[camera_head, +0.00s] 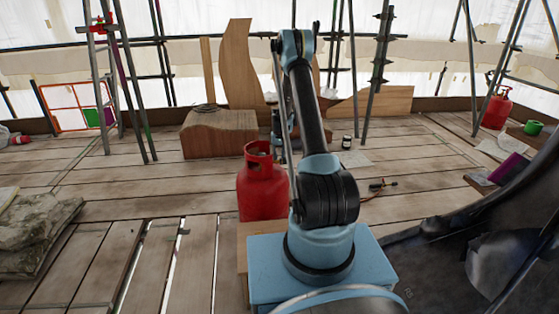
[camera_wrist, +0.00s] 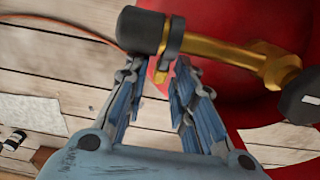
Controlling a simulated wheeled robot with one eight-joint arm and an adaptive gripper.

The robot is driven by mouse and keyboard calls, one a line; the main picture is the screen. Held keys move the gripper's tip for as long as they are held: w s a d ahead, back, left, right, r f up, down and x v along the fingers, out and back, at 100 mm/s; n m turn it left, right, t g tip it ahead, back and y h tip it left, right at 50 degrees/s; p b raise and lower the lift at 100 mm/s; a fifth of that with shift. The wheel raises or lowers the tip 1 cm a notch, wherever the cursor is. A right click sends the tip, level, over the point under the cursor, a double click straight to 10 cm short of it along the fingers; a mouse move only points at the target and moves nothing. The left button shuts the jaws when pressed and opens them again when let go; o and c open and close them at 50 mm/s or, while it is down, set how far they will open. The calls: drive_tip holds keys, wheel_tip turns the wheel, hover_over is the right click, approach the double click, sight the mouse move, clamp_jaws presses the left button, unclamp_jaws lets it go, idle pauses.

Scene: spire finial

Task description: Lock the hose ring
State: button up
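In the wrist view a brass valve fitting (camera_wrist: 222,52) crosses the top, in front of a red gas cylinder (camera_wrist: 265,100). A dark ring (camera_wrist: 173,36) sits around the fitting's left part, beside a black cylindrical end piece (camera_wrist: 140,28). An orange hose (camera_wrist: 65,28) runs in from the left; its join is hidden. My gripper (camera_wrist: 158,78) is open, with fingertips just below the ring and a small brass tab between them. I cannot tell whether they touch it. In the head view the red cylinder (camera_head: 262,192) stands behind my arm, which hides the fitting.
A wooden box (camera_head: 218,135) stands behind the cylinder. Scaffold poles (camera_head: 378,65) rise behind. A small tool-like item (camera_head: 380,186) lies on the planks at right. Another red cylinder (camera_head: 496,110) stands far right.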

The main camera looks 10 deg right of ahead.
clamp_jaws()
drive_tip(key=shift+f+g, duration=0.3)
drive_tip(key=shift+g, duration=0.5)
drive_tip(key=shift+o, duration=2.2)
unclamp_jaws()
